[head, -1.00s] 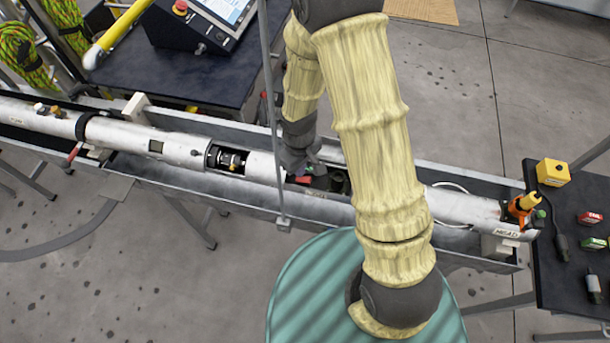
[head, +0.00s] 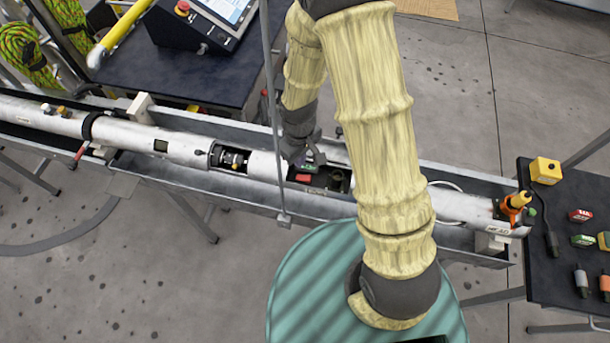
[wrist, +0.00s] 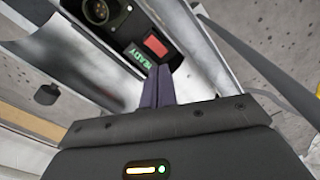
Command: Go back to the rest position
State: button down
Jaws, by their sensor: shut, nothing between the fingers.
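My gripper (head: 304,158) hangs over the white tube (head: 262,166) at an open bay in its wall. In the wrist view my gripper's fingers (wrist: 157,86) are together with nothing between them. Just past the fingertips in the wrist view are a red block (wrist: 155,45) and a green label reading READY (wrist: 138,57). A round multi-pin connector (wrist: 96,11) sits beside them in the dark bay. The red block also shows in the head view (head: 304,178). My arm covers part of the tube to the right.
The tube lies in a long metal trough (head: 190,180). A thin grey post (head: 270,100) stands just left of my gripper. A dark bench (head: 190,85) with a control box (head: 205,22) is behind. A right-hand table (head: 560,270) holds a yellow box (head: 546,170) and small parts.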

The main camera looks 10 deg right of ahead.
dwell(0.3)
jog(key=s+d+r+m+t+b, duration=0.2)
jog(key=s+d+r+m+b, duration=0.3)
jog(key=d+r+m, duration=0.3)
jog(key=s+d+r, duration=0.1)
jog(key=d+r, duration=0.2)
jog(key=shift+d+t, duration=0.3)
jog(key=shift+d, duration=0.1)
